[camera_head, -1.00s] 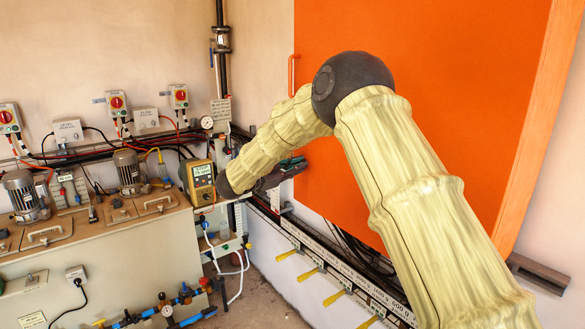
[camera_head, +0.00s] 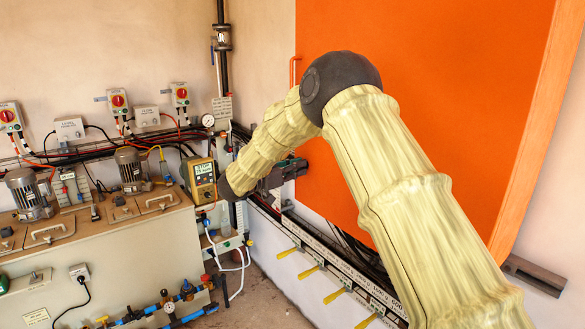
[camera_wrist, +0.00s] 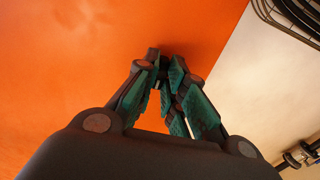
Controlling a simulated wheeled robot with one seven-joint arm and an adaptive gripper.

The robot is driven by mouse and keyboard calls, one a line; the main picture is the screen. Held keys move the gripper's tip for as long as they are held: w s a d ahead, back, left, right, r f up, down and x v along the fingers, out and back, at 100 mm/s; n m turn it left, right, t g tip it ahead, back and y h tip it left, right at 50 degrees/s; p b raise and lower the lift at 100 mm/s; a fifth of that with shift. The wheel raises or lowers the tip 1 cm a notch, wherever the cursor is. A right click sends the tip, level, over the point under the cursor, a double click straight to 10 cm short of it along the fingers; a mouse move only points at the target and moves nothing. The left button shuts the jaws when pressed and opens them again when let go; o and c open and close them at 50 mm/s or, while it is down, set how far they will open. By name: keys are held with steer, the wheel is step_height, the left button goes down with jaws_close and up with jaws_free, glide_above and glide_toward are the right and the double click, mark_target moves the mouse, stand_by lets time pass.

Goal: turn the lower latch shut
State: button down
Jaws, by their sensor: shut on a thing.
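The large orange door (camera_head: 420,90) fills the right of the head view, and the wrist view shows its lower corner area (camera_wrist: 60,70). My gripper (camera_head: 292,168) is at the door's lower left edge, partly behind my arm. In the wrist view my gripper (camera_wrist: 165,72) has its green-padded fingers drawn together, close to the door's edge. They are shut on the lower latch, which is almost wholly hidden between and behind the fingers. Its angle cannot be made out.
An orange handle (camera_head: 293,72) stands on the door's left edge, higher up. A yellow meter (camera_head: 202,181) is left of my wrist. Yellow levers (camera_head: 310,272) line the low wall ledge below the door. Dark cables (camera_wrist: 290,20) run at the wrist view's top right.

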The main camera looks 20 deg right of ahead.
steer(key=shift+s+d+f, duration=0.15)
steer(key=shift+f, duration=0.25)
steer(key=c, duration=1.8)
jaws_free()
steer(key=o, duration=0.3)
steer(key=shift+s+d+r, duration=0.1)
steer(key=shift+d+r, duration=0.05)
steer(key=shift+d, duration=0.1)
steer(key=v, duration=1.2)
steer(key=shift+a, duration=0.15)
steer(key=shift+r, duration=0.1)
